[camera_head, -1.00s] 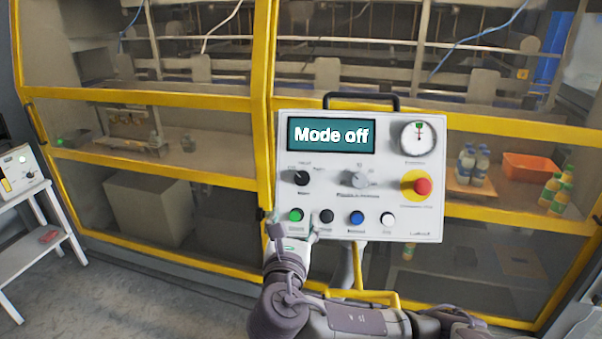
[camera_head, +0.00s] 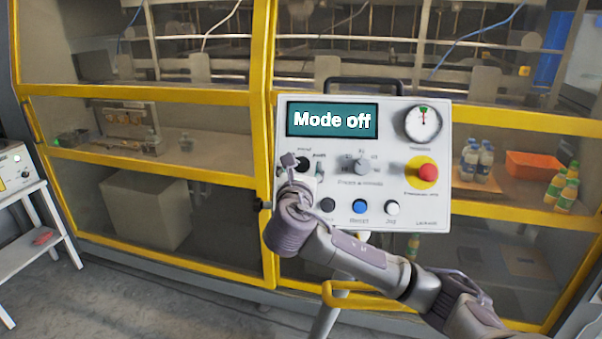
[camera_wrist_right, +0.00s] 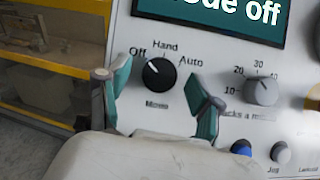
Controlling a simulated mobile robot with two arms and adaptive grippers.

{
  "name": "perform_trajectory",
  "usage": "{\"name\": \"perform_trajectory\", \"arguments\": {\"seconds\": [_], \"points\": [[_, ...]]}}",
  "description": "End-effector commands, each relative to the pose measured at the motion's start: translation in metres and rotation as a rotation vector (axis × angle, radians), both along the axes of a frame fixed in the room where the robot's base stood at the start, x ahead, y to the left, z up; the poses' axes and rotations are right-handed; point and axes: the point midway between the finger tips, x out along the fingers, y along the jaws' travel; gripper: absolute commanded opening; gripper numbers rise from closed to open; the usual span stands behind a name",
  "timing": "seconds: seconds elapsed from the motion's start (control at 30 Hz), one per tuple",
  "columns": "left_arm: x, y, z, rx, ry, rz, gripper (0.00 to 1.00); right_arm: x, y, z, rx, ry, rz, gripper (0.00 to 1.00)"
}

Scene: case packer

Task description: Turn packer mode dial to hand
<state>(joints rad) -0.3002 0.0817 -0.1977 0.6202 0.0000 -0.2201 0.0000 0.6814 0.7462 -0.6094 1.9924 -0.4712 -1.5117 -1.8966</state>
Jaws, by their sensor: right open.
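The packer mode dial is a black knob (camera_wrist_right: 157,75) with Off, Hand and Auto labels on the white control panel (camera_head: 435,205). Its white pointer mark is turned toward Off in the right wrist view. The screen (camera_head: 332,119) reads "Mode off". My right gripper (camera_wrist_right: 155,95) is open, its two teal-padded fingers on either side of the dial in the picture. I cannot tell whether either finger touches it. In the head view my right gripper (camera_head: 303,166) is in front of the dial (camera_head: 302,162) and partly hides it. My left gripper is not in view.
A grey numbered knob (camera_wrist_right: 262,91) is right of the dial. Blue (camera_head: 360,206) and white (camera_head: 392,207) buttons line the panel's bottom. A red emergency button (camera_head: 427,173) is at the right. A yellow-framed machine stands behind.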

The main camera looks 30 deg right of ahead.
Motion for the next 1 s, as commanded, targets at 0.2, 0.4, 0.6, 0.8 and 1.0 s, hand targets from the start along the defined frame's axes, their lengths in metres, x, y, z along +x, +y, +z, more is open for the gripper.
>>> {"name": "perform_trajectory", "arguments": {"seconds": [0.2,0.4,0.6,0.8,1.0], "points": [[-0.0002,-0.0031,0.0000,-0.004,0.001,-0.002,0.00,0.0007,-0.0006,0.0005,0.000,0.000,0.000,0.65],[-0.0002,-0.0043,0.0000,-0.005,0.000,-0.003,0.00,0.0005,-0.0003,0.0003,0.000,0.000,0.000,0.37],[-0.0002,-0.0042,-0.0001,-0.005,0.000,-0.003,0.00,0.0004,-0.0002,0.0001,0.000,0.000,0.000,0.05],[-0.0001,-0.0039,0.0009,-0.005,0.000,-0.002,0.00,0.0006,0.0003,0.0000,0.011,-0.007,-0.006,0.05],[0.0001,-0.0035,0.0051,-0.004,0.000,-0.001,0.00,0.0012,0.0017,0.0004,0.063,-0.045,-0.041,0.05]]}}
